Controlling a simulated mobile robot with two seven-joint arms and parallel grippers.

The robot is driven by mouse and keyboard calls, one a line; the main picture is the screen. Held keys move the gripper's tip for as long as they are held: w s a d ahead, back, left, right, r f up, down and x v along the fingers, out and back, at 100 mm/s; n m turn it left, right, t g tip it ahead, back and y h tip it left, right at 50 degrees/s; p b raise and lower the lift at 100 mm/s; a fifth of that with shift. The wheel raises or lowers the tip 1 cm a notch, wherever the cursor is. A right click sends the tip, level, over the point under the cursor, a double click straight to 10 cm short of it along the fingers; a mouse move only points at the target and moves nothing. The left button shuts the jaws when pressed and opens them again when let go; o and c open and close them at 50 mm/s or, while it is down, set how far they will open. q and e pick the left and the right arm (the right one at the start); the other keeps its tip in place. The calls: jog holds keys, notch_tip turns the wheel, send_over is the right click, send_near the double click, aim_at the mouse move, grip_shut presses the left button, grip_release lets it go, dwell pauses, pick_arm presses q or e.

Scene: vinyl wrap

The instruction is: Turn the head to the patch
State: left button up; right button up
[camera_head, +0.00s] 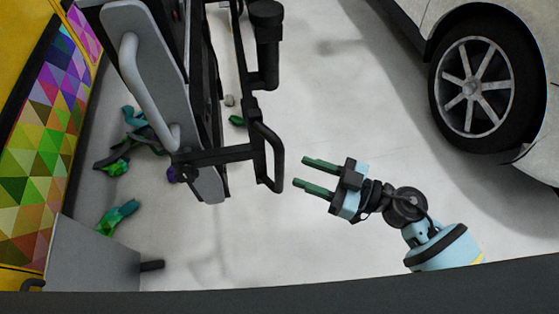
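A panel of coloured triangle vinyl (45,130) covers part of the yellow vehicle at the left edge, purple and orange at the top and green lower down. I cannot tell which part of it, if any, is the patch. My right gripper (301,172) is at the centre right, above the pale floor. Its two green fingers point left and stand apart with nothing between them. It is well away from the vinyl, with a dark frame between them. My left gripper is not in view.
A dark metal frame with a grey panel (160,100) stands at the upper centre. Crumpled coloured scraps (118,217) lie on the floor (240,245) at the left. A white car's wheel (475,88) is at the upper right. A grey box (95,258) stands at the lower left.

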aim_at(279, 164)
jog(key=x, duration=0.7)
grip_shut()
